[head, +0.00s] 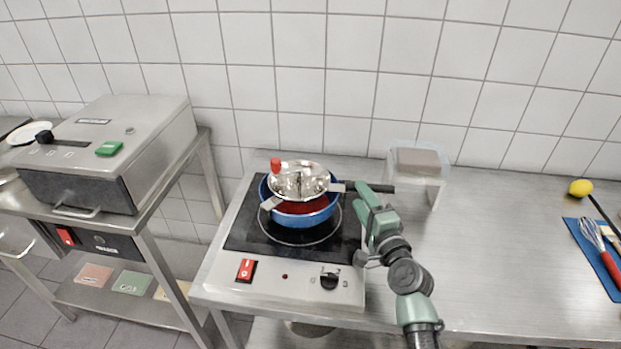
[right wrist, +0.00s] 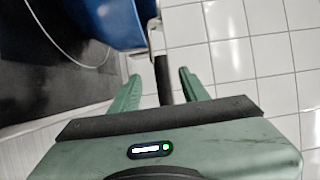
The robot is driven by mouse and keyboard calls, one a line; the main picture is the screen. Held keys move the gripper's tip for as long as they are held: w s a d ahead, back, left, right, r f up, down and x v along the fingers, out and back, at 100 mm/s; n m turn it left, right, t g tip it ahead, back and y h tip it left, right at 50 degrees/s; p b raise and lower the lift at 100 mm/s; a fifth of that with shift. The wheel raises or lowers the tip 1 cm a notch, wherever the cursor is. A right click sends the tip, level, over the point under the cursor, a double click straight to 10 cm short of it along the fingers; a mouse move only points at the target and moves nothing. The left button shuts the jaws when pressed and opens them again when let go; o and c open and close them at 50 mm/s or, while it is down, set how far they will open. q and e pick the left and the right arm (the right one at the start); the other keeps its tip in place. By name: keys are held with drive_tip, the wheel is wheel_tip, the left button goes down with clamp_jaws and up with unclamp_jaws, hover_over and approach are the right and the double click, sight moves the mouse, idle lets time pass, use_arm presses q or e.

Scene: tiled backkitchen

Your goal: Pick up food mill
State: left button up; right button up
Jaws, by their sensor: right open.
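The food mill (head: 298,180) is a shiny metal bowl with a red crank knob. It sits on top of a blue pot (head: 300,217) on the black cooktop. Its dark handle (head: 379,188) sticks out to the right. My right gripper (head: 361,200) is at this handle, to the right of the pot. In the right wrist view the dark handle (right wrist: 163,82) lies between the two open green fingers (right wrist: 160,77), with a gap on each side. The blue pot (right wrist: 112,22) shows at the top of that view. My left gripper is not in view.
The cooktop (head: 232,283) has a red switch and a black knob in front. A clear container (head: 418,162) stands just behind my right gripper. A metal appliance (head: 112,150) stands left. A blue mat (head: 594,262) with utensils and a lemon (head: 580,188) are far right. The counter between is clear.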

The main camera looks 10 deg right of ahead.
drive_tip(key=w, duration=0.4)
drive_tip(key=shift+w+a+r, duration=0.1)
drive_tip(key=shift+a+r, duration=0.15)
drive_tip(key=shift+r, duration=0.05)
drive_tip(key=w, duration=0.3)
drive_tip(key=shift+a+f, duration=0.15)
drive_tip(key=shift+f, duration=0.05)
clamp_jaws()
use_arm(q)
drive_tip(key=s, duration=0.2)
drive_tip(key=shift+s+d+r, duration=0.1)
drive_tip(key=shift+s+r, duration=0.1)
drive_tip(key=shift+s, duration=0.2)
use_arm(e)
drive_tip(key=shift+r, duration=0.15)
idle(0.3)
